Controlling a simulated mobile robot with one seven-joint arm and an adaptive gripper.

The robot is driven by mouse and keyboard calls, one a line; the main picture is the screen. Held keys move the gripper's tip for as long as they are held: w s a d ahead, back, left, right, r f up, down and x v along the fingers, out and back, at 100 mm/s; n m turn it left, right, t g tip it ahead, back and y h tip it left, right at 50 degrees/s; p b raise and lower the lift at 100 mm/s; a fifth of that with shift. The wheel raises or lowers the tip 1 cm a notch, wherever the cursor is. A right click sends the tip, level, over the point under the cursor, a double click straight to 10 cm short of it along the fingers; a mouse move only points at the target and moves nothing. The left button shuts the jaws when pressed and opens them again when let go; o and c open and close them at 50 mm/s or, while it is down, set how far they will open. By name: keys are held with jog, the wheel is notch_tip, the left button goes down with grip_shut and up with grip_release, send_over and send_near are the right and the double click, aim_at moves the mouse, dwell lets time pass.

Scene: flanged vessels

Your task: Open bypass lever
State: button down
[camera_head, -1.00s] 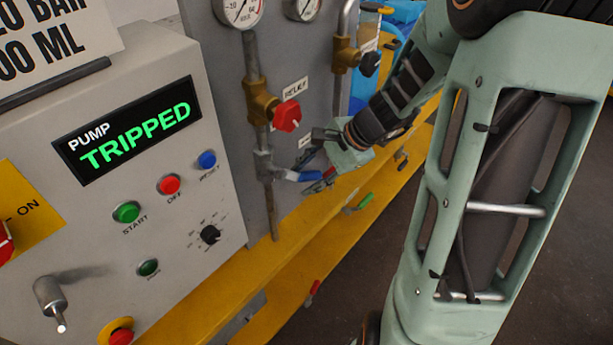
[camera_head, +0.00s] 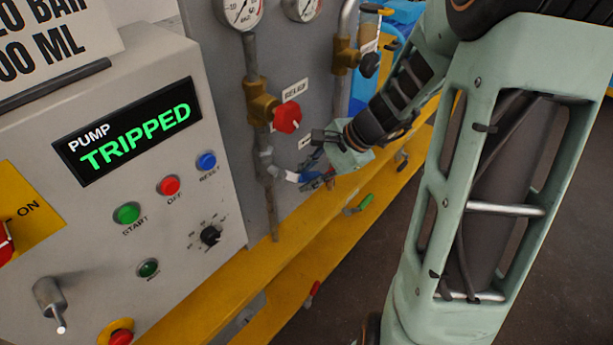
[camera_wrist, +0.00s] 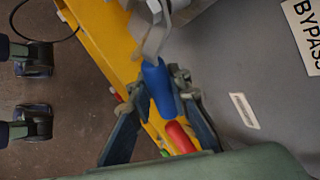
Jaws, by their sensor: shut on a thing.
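The bypass lever has a blue handle (camera_head: 307,177) on a grey metal arm. It sticks out to the right from a valve on the vertical pipe (camera_head: 271,222), below the red relief knob (camera_head: 287,117). My gripper (camera_head: 318,177) is shut on the blue handle. In the wrist view the blue handle (camera_wrist: 159,85) passes between my two fingers (camera_wrist: 160,98), its metal arm running up to the top edge. The BYPASS label (camera_wrist: 307,28) is on the grey panel at the upper right. My fingers partly hide the handle in the head view.
The pump display (camera_head: 128,130) reads TRIPPED, above several buttons on the grey box. A yellow rail (camera_head: 262,275) runs below, with green (camera_head: 360,204) and red (camera_head: 312,293) handles near it. A red handle (camera_wrist: 180,137) lies beyond the blue one in the wrist view.

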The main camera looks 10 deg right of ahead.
jog(key=shift+f, duration=0.15)
jog(key=s+a+f+m+g+y+p, duration=0.1)
jog(key=s+a+f+m+g+y, duration=0.1)
jog(key=y, duration=0.6)
jog(key=shift+s+a+f+m+g+y, duration=0.35)
jog(key=shift+s+a+m+g, duration=0.5)
jog(key=shift+a+g, duration=0.5)
jog(key=shift+a, duration=0.2)
jog(key=c, duration=1.8)
grip_release()
jog(key=shift+o, duration=0.2)
jog(key=shift+d, duration=0.1)
jog(key=v, duration=1.1)
jog(key=shift+d, duration=0.4)
